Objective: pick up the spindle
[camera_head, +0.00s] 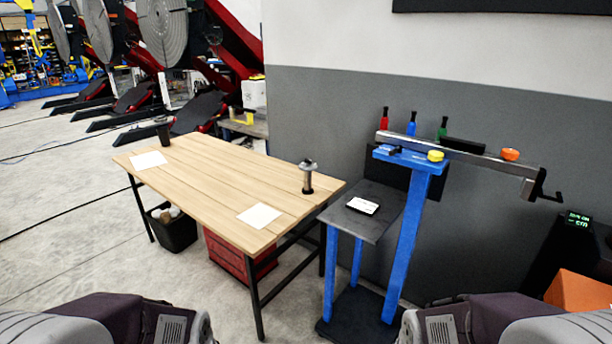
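A metallic, flanged upright piece that looks like the spindle (308,178) stands near the right end of the wooden table (205,180). It has a wide top and a dark band near its base. A dark upright piece (163,133) stands at the far left of the same table; its details are too small to tell. Only rounded grey and dark links of my arms show along the bottom edge, well short of the table. Neither gripper is in view.
White sheets (259,215) lie on the tabletop, otherwise mostly clear. A blue-legged stand (408,240) with a long metal beam (460,160) and crank is right of the table. A black bin (172,232) and red drawer unit (238,258) are beneath the table.

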